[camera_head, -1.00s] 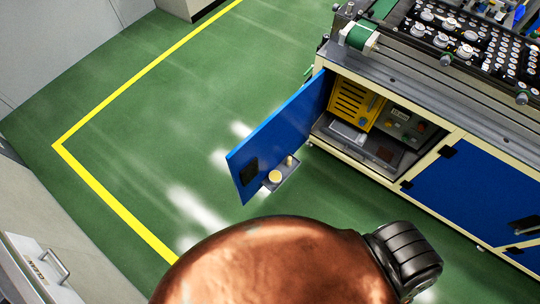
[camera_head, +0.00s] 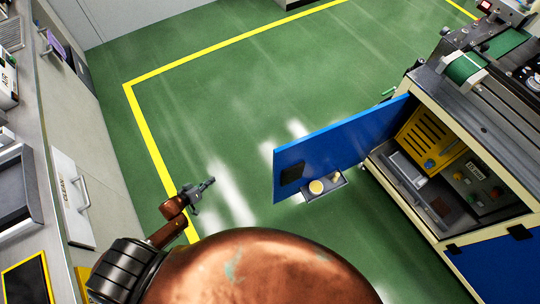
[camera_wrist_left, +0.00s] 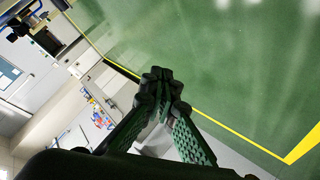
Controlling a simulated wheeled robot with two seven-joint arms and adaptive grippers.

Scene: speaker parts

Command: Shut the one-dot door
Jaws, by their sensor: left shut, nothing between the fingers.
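The blue door (camera_head: 335,150) stands open, swung out from the machine cabinet (camera_head: 470,185) on the right in the head view. The fingertips also meet in the left wrist view (camera_wrist_left: 158,82). My right gripper is out of view.
A yellow floor line (camera_head: 150,145) runs on the green floor (camera_head: 215,100), which is clear left of the door. Grey cabinets with a white handled panel (camera_head: 75,195) stand at the left. Another blue panel (camera_head: 497,265) is at the lower right. A conveyor (camera_head: 480,62) tops the machine.

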